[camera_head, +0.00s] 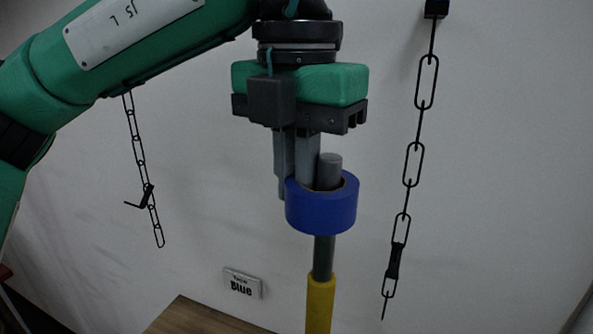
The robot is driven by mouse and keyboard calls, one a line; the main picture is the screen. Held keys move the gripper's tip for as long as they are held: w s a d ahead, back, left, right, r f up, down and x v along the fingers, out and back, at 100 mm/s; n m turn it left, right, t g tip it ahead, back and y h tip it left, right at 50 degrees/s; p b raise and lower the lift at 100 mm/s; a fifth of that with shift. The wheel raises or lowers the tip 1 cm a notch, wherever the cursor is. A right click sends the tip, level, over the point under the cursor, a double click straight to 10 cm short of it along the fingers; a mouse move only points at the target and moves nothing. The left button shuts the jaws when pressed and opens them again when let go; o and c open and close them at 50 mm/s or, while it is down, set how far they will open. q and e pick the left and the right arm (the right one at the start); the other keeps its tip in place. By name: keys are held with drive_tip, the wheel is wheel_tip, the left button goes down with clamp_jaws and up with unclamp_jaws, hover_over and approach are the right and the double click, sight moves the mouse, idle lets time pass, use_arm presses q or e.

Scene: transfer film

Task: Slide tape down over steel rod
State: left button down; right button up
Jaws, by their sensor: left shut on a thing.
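A blue roll of tape (321,211) is around the upper part of an upright grey steel rod (323,258). The rod's top (330,168) stands out above the roll, and its lower part enters a yellow sleeve (320,303). My left gripper (298,180) points down from above and is shut on the left side of the roll's wall. The fingertips are partly hidden by the roll. My right gripper is not in view.
Black chains hang on the white wall to the left (139,160) and right (413,165) of the rod. A wooden surface (195,319) shows at the bottom.

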sight(292, 205)
use_arm(q)
drive_tip(key=shift+f+b, duration=1.3)
drive_tip(key=shift+f, duration=0.35)
drive_tip(key=c, duration=1.5)
unclamp_jaws()
drive_tip(key=shift+w+a, duration=0.1)
drive_tip(key=shift+a, duration=0.2)
drive_tip(key=shift+d, duration=0.1)
wheel_tip(292, 205, up, 6)
drive_tip(key=shift+w+r, duration=0.1)
drive_tip(key=shift+r, duration=0.05)
drive_tip(key=shift+r+p, duration=0.5)
drive_tip(key=shift+r, duration=3.35)
